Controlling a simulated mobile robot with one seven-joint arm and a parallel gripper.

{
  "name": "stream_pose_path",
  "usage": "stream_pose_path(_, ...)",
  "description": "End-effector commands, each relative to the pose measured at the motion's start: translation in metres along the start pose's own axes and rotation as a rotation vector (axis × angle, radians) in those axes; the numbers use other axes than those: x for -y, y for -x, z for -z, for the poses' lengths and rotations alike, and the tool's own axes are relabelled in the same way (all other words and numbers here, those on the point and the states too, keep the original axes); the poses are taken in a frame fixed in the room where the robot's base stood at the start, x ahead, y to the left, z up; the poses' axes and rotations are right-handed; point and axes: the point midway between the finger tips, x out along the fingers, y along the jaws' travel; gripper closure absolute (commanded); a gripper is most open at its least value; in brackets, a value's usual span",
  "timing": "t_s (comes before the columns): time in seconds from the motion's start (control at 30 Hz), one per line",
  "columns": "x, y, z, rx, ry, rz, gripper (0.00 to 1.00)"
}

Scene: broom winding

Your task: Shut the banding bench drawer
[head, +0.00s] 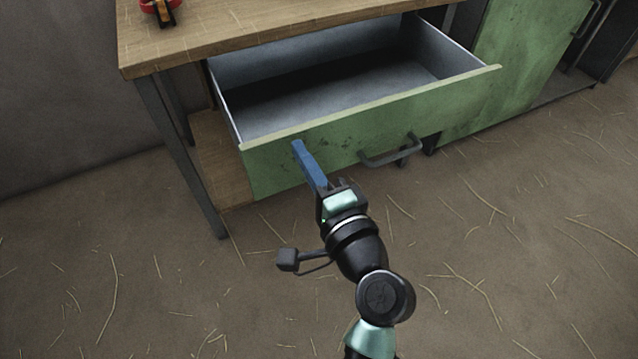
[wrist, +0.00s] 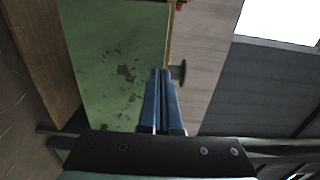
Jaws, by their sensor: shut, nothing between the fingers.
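The banding bench (head: 200,42) has a wooden top and dark metal legs. Its drawer (head: 375,128) is pulled far out, and its grey inside looks empty. The drawer front is green and worn, with a dark bar handle (head: 392,152) near its middle. My gripper (head: 298,146) has blue fingers that are shut and empty. In the head view its tips are at the drawer front, left of the handle. In the wrist view the shut fingers (wrist: 162,75) point along the green drawer front (wrist: 115,60). I cannot tell whether they touch it.
A red and black object (head: 160,10) lies on the bench top. A green cabinet door (head: 525,60) stands to the right of the drawer. A lower wooden shelf (head: 220,165) shows under the bench at left. The floor (head: 180,290) in front is open, scattered with straw bristles.

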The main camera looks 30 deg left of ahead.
Motion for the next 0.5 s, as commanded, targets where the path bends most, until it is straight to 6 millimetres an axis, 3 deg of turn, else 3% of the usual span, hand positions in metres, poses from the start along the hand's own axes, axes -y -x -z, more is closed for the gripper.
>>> stream_pose_path(0.2, 0.000, -0.015, 0.000, -0.001, 0.001, 0.000, 1.00)
stream_pose_path(0.5, 0.000, -0.016, 0.000, -0.001, 0.000, -0.001, 1.00)
